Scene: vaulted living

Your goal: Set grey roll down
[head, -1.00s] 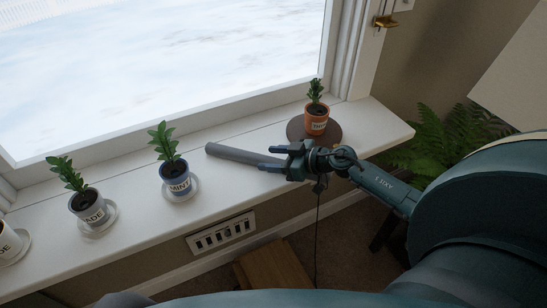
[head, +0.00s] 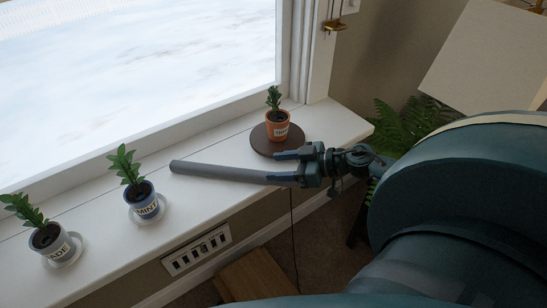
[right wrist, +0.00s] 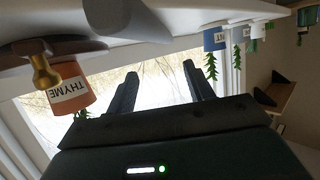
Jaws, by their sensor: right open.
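The grey roll (head: 215,172) lies lengthwise on the white windowsill (head: 105,241), between the mint pot and the thyme pot's dark round base. My right gripper (head: 272,167) is open at the roll's right end, with one finger overlapping that end in the head view. Whether the finger touches the roll cannot be told. In the right wrist view the open fingers (right wrist: 160,70) have nothing visible between them. My left gripper is not in view.
An orange thyme pot (head: 278,130) stands on a dark base (head: 260,146) just behind the gripper; it also shows upside down in the wrist view (right wrist: 70,88). Mint (head: 147,206) and jade (head: 58,250) pots stand to the left. The sill's front edge runs below the roll.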

